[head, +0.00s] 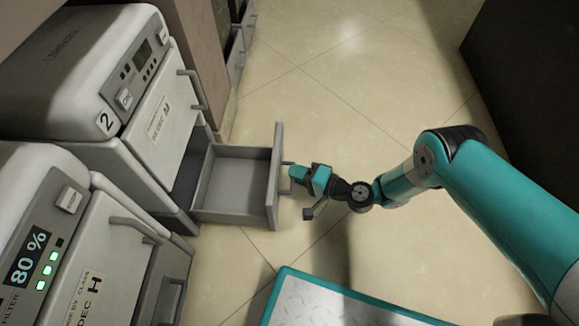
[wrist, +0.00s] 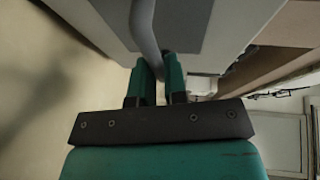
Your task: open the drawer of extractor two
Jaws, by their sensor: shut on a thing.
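Extractor two (head: 95,75) is the grey-white unit at the upper left, with a "2" label on its front. Its lower drawer (head: 235,185) is pulled out over the floor, and its inside looks empty. My gripper (head: 293,172) is at the drawer's front panel, shut on the drawer handle (head: 287,165). In the wrist view the handle (wrist: 145,35) is a grey bar running between the two teal fingers (wrist: 160,75). The drawer's front panel (wrist: 180,25) fills the top of that view.
A second extractor (head: 60,250) with an "80 %" display stands in the near left, its lower drawer (head: 165,285) beside the open one. Tiled floor (head: 350,90) is clear beyond my arm. A dark block (head: 530,70) stands at the upper right.

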